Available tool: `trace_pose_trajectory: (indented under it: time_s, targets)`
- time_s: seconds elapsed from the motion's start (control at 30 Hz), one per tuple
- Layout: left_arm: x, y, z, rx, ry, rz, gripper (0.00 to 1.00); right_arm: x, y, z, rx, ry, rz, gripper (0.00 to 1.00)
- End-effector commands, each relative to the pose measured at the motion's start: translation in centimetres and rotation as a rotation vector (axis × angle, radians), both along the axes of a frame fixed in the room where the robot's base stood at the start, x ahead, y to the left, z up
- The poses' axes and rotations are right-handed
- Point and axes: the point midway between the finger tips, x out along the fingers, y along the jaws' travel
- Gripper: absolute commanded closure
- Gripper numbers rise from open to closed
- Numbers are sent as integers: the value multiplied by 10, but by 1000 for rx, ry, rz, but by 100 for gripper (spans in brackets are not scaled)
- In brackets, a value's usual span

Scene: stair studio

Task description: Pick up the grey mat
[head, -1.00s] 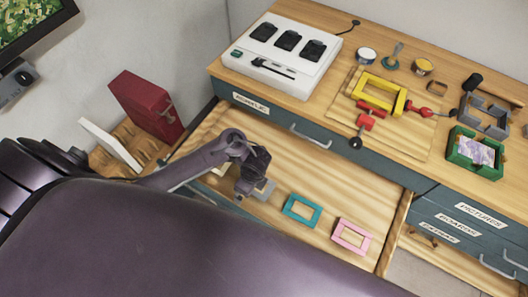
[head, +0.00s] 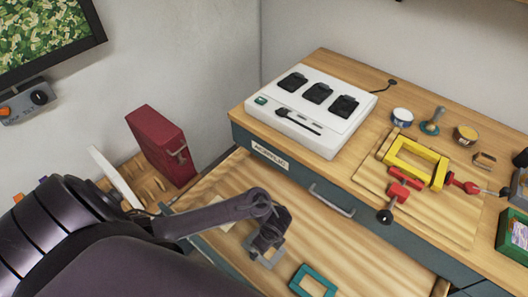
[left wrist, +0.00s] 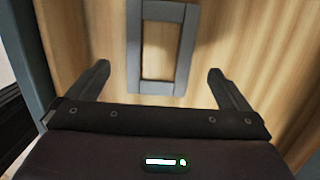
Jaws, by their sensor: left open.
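The grey mat (head: 277,256) is a flat rectangular frame lying in the open drawer labelled ACRYLIC (head: 240,175), partly hidden by my left gripper in the head view. In the left wrist view the grey mat (left wrist: 187,48) lies ahead, its long sides running away from me. My left gripper (head: 266,248) is over the mat in the head view. In the left wrist view the open fingers (left wrist: 158,72) stand wide on either side of the mat's near end, with nothing between them gripped. My right gripper is out of view.
A teal mat (head: 303,273) lies to the right in the drawer, and a cream piece (head: 228,222) lies left of my gripper. The drawer's left side wall (left wrist: 32,60) is close to the left finger. The worktop above carries a white charger box (head: 335,133) and a yellow frame (head: 392,148).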

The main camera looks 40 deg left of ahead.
Motion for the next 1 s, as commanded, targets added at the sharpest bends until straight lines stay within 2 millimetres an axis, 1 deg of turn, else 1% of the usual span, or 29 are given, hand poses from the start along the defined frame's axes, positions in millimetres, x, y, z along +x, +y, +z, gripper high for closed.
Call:
trace_pose_trajectory:
  time_s: [0.03,0.13,0.2,0.3,1.0]
  targets:
    - [-1,3,-10,4,1,1,0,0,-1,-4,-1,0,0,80]
    - [-1,6,-26,4,1,1,0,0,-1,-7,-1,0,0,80]
    - [-1,7,-34,3,1,1,0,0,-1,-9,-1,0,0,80]
    - [0,8,-40,2,0,1,0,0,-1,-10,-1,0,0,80]
    - [-1,8,-45,2,0,1,0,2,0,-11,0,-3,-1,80]
